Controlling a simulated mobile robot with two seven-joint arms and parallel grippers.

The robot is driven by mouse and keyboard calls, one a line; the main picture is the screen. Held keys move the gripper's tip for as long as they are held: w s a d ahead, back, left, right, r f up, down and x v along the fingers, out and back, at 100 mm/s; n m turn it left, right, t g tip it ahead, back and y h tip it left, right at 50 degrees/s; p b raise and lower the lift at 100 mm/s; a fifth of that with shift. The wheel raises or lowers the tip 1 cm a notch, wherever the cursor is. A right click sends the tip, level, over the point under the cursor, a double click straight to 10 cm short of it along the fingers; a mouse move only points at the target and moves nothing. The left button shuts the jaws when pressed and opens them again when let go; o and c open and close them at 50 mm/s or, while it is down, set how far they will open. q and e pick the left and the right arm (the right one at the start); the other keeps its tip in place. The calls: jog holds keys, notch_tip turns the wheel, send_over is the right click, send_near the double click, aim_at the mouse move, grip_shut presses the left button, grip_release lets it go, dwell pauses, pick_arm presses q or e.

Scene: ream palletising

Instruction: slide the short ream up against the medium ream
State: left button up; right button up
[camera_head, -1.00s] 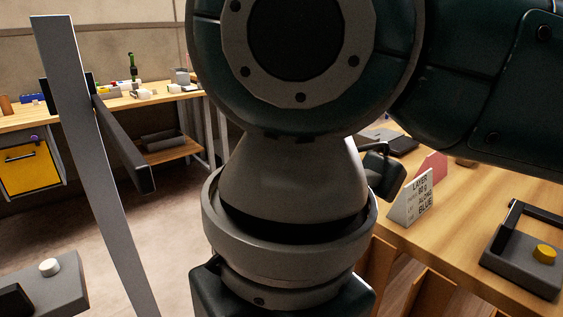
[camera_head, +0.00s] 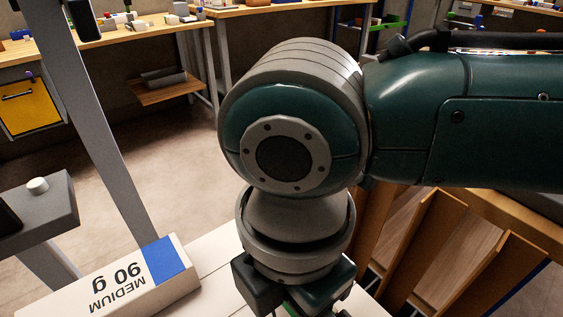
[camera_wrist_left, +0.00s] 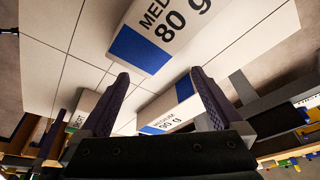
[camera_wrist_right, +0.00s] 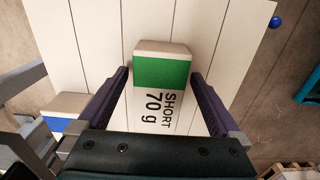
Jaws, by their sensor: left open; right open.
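The short ream (camera_wrist_right: 160,92) is white with a green band and reads 70 g; it lies on a pale slatted surface (camera_wrist_right: 95,45) in the right wrist view. My right gripper (camera_wrist_right: 159,75) is open, with its fingers on either side of it; contact cannot be told. A medium ream (camera_head: 120,282) with a blue band lies at the lower left of the head view. A blue-banded ream (camera_wrist_right: 68,105) shows left of the short ream in the right wrist view. In the left wrist view my left gripper (camera_wrist_left: 160,77) is open, near two medium reams (camera_wrist_left: 165,32) (camera_wrist_left: 172,108).
My right arm covers the middle of the head view. Wooden dividers (camera_head: 420,235) stand to its right. A grey block with a white knob (camera_head: 37,185) is at the left, beside a grey post (camera_head: 105,120). Workbenches (camera_head: 130,30) stand at the back, with open floor before them.

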jog(key=shift+c, duration=0.4)
jog(key=c, duration=1.5)
pick_arm(q)
jog(key=shift+r+p, duration=0.25)
jog(key=shift+p, duration=0.05)
pick_arm(e)
grip_shut()
pick_arm(q)
jog(key=shift+r+p, duration=0.3)
jog(key=shift+r, duration=0.05)
pick_arm(e)
jog(key=shift+r, duration=0.1)
